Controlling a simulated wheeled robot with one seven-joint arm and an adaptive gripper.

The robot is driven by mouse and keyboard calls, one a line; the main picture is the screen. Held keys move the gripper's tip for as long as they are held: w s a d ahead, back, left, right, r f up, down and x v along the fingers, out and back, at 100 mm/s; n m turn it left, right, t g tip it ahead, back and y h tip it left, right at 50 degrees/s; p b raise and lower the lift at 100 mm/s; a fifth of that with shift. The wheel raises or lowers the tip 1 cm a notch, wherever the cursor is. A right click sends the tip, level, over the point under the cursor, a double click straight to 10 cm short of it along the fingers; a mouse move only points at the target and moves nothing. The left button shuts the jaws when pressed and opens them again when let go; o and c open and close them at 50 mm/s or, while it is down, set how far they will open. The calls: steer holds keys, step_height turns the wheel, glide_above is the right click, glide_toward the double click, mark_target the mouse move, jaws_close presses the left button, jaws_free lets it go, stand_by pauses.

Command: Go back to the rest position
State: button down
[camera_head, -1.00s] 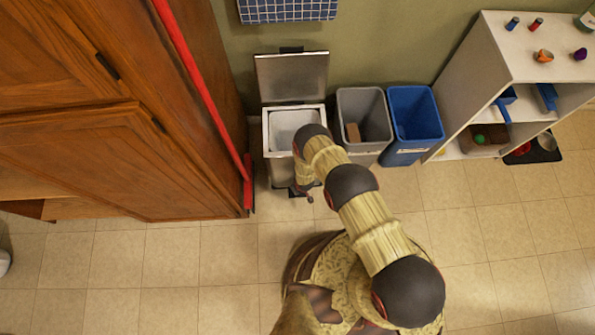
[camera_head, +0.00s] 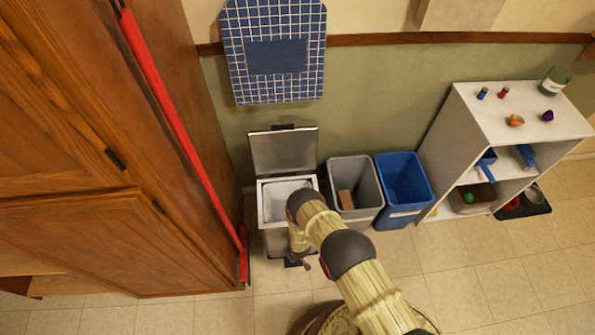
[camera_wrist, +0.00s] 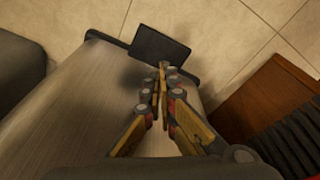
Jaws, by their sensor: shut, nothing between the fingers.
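My gripper (camera_wrist: 162,72) shows in the wrist view with its two fingers together, shut and empty. It points down along the brushed metal front of the pedal bin (camera_wrist: 85,100), above the dark pedal (camera_wrist: 160,45). In the head view my arm reaches out from the lower right, and its end hangs in front of the metal bin (camera_head: 276,240). The gripper is mostly hidden there behind my arm; a small dark part (camera_head: 325,268) of it shows. The bin's lid (camera_head: 284,152) stands open against the wall.
A grey bin (camera_head: 371,212) holding a brown block (camera_head: 345,199) and a blue bin (camera_head: 412,205) stand to the right. A white shelf (camera_head: 490,110) with small items is farther right. A wooden cabinet (camera_head: 60,170) and red-handled broom (camera_head: 175,120) are at left. Floor tiles at lower right are clear.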

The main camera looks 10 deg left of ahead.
steer(key=s+d+r+g+h, duration=0.3)
steer(key=s+d+r+g, duration=0.1)
steer(key=s+d, duration=0.6)
steer(key=w+d+r+m, duration=0.1)
steer(key=w+r, duration=0.2)
steer(key=r, duration=1.3)
steer(key=w+d+r+m+g, duration=0.1)
steer(key=w+r+m, duration=0.1)
steer(key=r, duration=1.4)
steer(key=w+d+r+m, duration=0.1)
steer(key=w+r, duration=0.2)
steer(key=r, duration=1.4)
steer(key=s+d+r+m+t, duration=0.1)
steer(key=s+d+r+t, duration=0.2)
steer(key=r, duration=1)
steer(key=s+d+r+m+t+y, duration=0.1)
steer(key=s+d+r, duration=0.4)
steer(key=r, duration=0.8)
steer(key=s+d+r+m+t, duration=0.2)
steer(key=s+d+r+t, duration=0.2)
steer(key=r, duration=0.9)
steer(key=shift+d+r+m+t+p, duration=0.25)
steer(key=shift+d+m+t+p, duration=0.2)
steer(key=shift+d, duration=0.45)
steer(key=shift+s, duration=0.1)
